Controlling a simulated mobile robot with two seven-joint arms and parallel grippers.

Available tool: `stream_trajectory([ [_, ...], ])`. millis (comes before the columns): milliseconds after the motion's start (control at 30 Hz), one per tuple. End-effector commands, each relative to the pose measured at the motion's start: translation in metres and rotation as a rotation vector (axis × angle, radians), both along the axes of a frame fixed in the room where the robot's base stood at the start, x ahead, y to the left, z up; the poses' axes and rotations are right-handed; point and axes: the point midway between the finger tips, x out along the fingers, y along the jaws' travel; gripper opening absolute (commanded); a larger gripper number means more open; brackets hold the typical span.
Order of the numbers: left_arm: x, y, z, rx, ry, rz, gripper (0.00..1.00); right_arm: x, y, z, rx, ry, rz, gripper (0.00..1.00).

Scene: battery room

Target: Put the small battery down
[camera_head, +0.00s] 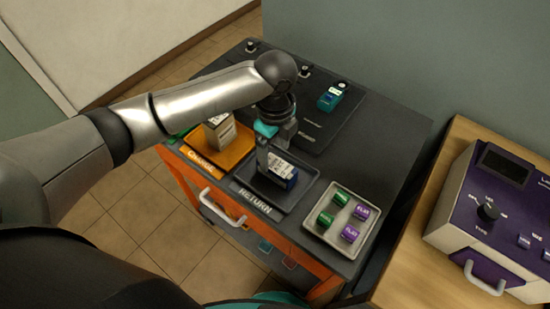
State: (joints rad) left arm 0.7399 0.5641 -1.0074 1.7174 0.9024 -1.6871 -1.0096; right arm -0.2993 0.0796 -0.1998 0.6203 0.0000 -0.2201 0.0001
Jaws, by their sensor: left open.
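A small dark blue battery with a pale label (283,174) is in the black tray marked RETURN (246,193) on the cart top. My left gripper (274,153) is open right above this battery, with its fingers pointing down close to it. The gripper hides part of the battery, and I cannot tell whether a finger touches it. My right gripper is not in view.
An orange tray (237,155) with a beige block (219,131) is to the left. A light tray (327,238) with green and purple cells is to the right. A teal battery (331,96) stands on a black panel behind. A purple device (500,205) sits on the wooden table (415,262).

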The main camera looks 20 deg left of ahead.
Motion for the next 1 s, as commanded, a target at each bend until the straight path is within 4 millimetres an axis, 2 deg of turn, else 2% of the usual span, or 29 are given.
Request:
stream_trajectory([
  [33, 0.001, 0.000, 0.013, 0.000, -0.003, 0.000, 0.84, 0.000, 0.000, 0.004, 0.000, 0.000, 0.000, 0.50],
  [200, 0.001, 0.000, 0.042, 0.000, -0.001, 0.000, 0.84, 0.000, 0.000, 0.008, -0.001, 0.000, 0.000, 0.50],
  [400, 0.000, 0.000, 0.057, 0.000, 0.001, 0.002, 0.84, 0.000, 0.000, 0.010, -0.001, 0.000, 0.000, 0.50],
  [767, -0.001, -0.001, 0.057, -0.002, 0.002, 0.003, 0.84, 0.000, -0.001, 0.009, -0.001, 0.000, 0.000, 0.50],
  [867, -0.006, -0.008, 0.052, -0.020, -0.002, 0.020, 0.84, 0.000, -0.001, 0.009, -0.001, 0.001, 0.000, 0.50],
  [1000, -0.021, -0.030, 0.036, -0.088, -0.019, 0.105, 0.84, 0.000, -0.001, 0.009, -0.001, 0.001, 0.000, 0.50],
])
